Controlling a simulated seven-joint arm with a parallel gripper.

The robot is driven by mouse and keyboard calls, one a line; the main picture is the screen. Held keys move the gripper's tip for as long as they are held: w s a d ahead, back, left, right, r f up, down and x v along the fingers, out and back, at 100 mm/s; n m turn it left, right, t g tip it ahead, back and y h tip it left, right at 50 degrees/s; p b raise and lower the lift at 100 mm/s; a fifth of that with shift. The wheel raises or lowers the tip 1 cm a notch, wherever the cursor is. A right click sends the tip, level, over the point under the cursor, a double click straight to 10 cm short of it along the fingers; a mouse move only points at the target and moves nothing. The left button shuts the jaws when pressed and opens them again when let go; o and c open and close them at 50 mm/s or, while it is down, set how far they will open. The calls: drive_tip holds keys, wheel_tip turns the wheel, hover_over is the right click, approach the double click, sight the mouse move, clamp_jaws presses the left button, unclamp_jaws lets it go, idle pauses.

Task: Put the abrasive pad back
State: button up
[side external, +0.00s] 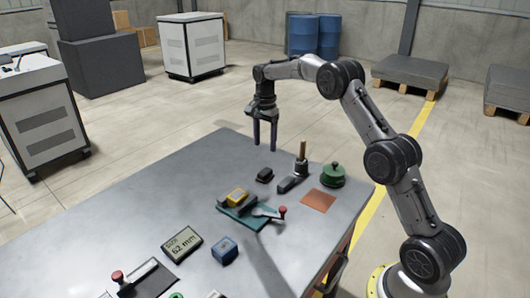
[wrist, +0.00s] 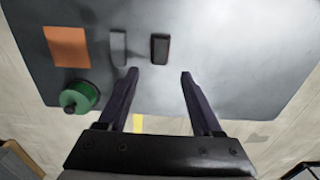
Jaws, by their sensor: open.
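My gripper (side external: 265,146) is open and empty, pointing down above the far end of the table. In the wrist view its fingers (wrist: 159,73) are spread with nothing between the tips. A small black block (side external: 264,175) lies on the table below and in front of it; it also shows just beyond the fingertips in the wrist view (wrist: 160,48). A flat orange-brown square (side external: 318,202) lies to the right, also seen at the upper left of the wrist view (wrist: 68,47). I cannot tell which of these two is the abrasive pad.
A dark grey block with an upright wooden handle (side external: 296,177) and a green round knobbed object (side external: 333,175) stand near the orange-brown square. A teal plate (side external: 243,215) carries a yellow block and a red-knobbed lever. A display (side external: 182,243) and a blue box (side external: 224,250) are nearer.

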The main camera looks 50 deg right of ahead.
drive_tip(key=s+a+r+n+t, duration=0.3)
drive_tip(key=s+a+r+n, duration=0.6)
drive_tip(key=s+a+r, duration=0.55)
drive_tip(key=s+a+f+n+t, duration=0.1)
drive_tip(key=s+n, duration=0.3)
drive_tip(key=s, duration=0.7)
drive_tip(key=s+a+f+n+t, duration=0.1)
drive_tip(key=s+a+n, duration=0.3)
drive_tip(key=s, duration=0.7)
drive_tip(key=shift+s+a+f+n+t, duration=0.25)
drive_tip(key=shift+s+f+n+t, duration=0.05)
drive_tip(key=shift+f+n, duration=0.2)
